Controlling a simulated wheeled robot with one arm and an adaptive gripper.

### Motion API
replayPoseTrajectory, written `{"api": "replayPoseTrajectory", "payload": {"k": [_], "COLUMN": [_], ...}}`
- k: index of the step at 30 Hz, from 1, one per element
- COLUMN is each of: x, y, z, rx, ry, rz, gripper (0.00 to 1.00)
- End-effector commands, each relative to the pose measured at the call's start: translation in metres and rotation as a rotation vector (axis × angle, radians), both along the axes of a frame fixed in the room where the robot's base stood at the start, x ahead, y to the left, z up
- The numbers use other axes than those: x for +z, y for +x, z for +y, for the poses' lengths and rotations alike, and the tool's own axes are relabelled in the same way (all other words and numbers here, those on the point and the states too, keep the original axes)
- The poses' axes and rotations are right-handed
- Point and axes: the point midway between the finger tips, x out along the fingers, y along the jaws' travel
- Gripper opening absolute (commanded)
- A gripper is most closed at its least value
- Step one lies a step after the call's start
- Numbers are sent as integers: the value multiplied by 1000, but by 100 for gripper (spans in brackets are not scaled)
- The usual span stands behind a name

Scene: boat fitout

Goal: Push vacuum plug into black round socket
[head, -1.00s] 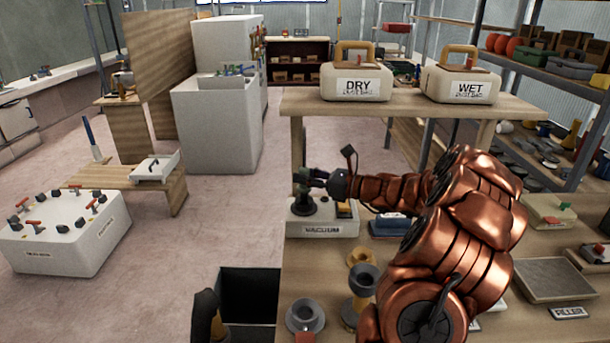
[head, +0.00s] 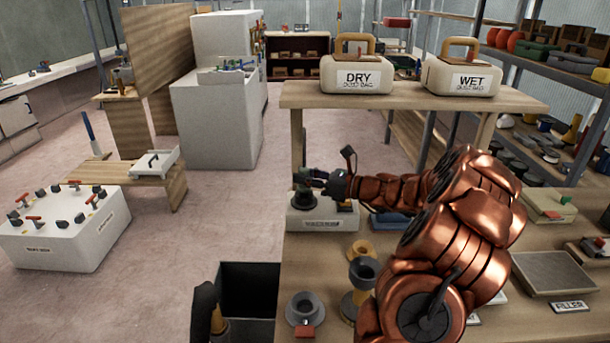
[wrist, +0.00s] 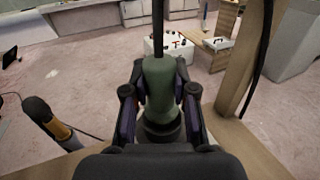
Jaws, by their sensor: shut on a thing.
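My gripper (head: 322,178) is shut on the green vacuum plug (head: 304,176) at the left end of my copper arm. In the wrist view the plug (wrist: 159,88) stands between my two fingers, with a dark cord rising from its top. The black round socket (head: 304,197) is on the white box labelled VACUUM (head: 322,224). The plug is right over the socket, seemingly touching it. A dark round part shows below the plug in the wrist view. I cannot tell how deep the plug sits.
Two cases labelled DRY (head: 356,78) and WET (head: 462,78) stand on the raised shelf behind. Grey round fittings (head: 305,308) are at the bench front. A black bin (head: 250,293) is left of the bench.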

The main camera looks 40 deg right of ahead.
Motion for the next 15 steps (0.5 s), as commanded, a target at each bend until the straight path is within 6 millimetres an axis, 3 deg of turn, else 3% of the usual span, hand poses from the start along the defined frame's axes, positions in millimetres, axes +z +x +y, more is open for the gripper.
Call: {"api": "replayPoseTrajectory", "payload": {"k": [15], "x": [-11], "y": [0], "z": [0], "rx": [0], "ry": [1], "rz": [1], "gripper": [0]}}
